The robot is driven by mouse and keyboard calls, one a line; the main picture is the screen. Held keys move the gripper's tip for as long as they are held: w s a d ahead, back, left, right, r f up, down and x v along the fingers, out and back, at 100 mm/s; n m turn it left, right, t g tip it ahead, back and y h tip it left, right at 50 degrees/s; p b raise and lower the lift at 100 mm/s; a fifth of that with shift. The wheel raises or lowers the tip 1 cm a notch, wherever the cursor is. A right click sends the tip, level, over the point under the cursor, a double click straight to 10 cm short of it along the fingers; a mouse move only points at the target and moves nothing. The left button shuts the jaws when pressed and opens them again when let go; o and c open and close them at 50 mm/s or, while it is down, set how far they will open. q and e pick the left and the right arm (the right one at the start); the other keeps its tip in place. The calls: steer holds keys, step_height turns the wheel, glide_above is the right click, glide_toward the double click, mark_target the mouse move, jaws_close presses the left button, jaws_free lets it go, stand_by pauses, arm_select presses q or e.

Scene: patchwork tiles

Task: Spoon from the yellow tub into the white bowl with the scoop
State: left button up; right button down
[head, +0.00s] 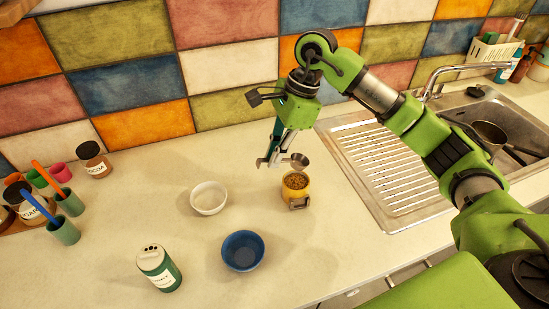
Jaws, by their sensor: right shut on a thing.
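The yellow tub (296,198) stands on the counter with grainy brown contents showing at its open top and a grey piece on its front. The white bowl (209,208) stands to its left and looks empty. My right gripper (275,158) points down above the counter, behind and left of the tub. It is shut on the scoop (299,160), whose small metal cup is held just above the tub's back rim, apart from the contents. The fingers hide much of the scoop's handle. I cannot tell whether the cup holds anything. My left gripper is out of view.
A blue bowl (243,263) and a green shaker (160,274) stand in front. Cups with utensils (64,230) and jars (94,160) are at the left. The sink with its drainer (385,165) is on the right. Counter between the bowls is clear.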

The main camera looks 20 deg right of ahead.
mark_target(284, 160)
steer(key=shift+s+d+f, duration=0.15)
steer(key=shift+d+f, duration=0.05)
steer(key=shift+f, duration=0.15)
steer(key=shift+s+d+f+y+b, duration=0.1)
steer(key=shift+d+f+y+b, duration=0.25)
steer(key=shift+y+b, duration=0.4)
steer(key=f+y+b, duration=0.1)
steer(key=b, duration=0.2)
steer(key=shift+d+f+y+b, duration=0.35)
steer(key=shift+d+f+b, duration=0.05)
steer(key=shift+f+b, duration=1.55)
steer(key=shift+f, duration=0.15)
